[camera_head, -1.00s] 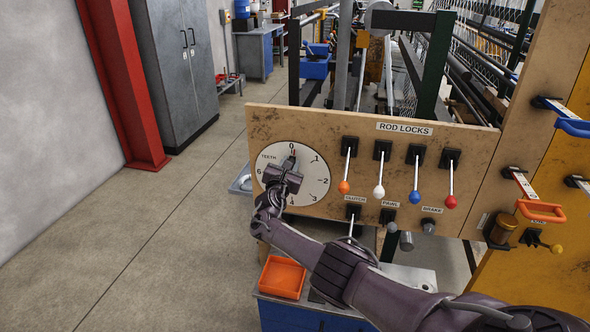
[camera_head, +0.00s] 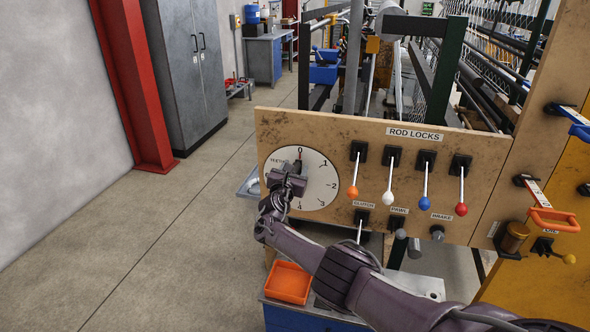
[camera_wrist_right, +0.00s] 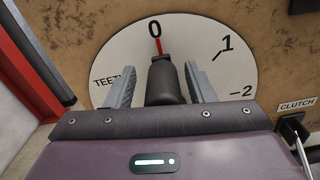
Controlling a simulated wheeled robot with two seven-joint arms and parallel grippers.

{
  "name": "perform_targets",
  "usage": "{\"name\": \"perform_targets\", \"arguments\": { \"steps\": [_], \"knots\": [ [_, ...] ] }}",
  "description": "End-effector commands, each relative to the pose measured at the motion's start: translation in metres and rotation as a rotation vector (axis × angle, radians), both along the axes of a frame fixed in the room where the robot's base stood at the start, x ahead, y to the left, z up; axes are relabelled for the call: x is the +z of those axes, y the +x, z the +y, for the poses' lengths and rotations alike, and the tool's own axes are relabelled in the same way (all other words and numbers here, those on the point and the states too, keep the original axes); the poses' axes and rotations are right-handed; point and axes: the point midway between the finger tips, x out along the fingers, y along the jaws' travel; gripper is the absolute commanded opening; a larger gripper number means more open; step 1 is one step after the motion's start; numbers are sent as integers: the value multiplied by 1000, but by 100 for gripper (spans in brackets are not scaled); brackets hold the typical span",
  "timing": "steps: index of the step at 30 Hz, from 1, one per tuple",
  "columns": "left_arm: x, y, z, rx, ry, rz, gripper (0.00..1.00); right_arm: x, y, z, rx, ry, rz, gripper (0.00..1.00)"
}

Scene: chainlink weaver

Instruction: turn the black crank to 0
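The white dial (camera_head: 322,188) is on the wooden panel, with numbers around its rim and part of the word TEETH showing. It also shows in the right wrist view (camera_wrist_right: 110,62). The black crank (camera_wrist_right: 166,82) stands out from the dial, and its red pointer (camera_wrist_right: 158,46) points at 0. My right gripper (camera_head: 289,175) is in front of the dial and hides its lower left part. In the right wrist view, the gripper's two grey fingers (camera_wrist_right: 164,84) stand apart on either side of the crank, with a visible gap at the left. My left gripper is out of view.
Rod lock levers with orange (camera_head: 352,192), white (camera_head: 387,199), blue (camera_head: 423,203) and red (camera_head: 461,209) knobs hang right of the dial. The clutch lever (camera_head: 360,228) is below them. An orange tray (camera_head: 288,282) sits below the panel. Floor left of the panel is clear.

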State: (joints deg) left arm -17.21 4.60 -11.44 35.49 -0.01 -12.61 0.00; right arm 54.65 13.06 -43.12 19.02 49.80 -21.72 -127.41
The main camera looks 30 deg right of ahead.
Motion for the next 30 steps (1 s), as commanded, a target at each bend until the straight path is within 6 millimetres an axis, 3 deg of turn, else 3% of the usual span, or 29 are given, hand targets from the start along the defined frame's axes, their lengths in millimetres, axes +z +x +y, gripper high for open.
{"name": "perform_targets", "arguments": {
  "steps": [10, 15, 20, 30],
  "knots": [
    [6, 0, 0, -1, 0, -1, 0, 2, -3, 3, 1, 0, -1, 49],
    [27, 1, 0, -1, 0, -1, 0, 5, -17, 20, 2, 1, 0, 49],
    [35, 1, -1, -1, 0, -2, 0, 2, -33, 39, 2, 1, 0, 49],
    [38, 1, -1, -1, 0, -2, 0, 0, -50, 60, 0, -1, -1, 49]
  ]
}}
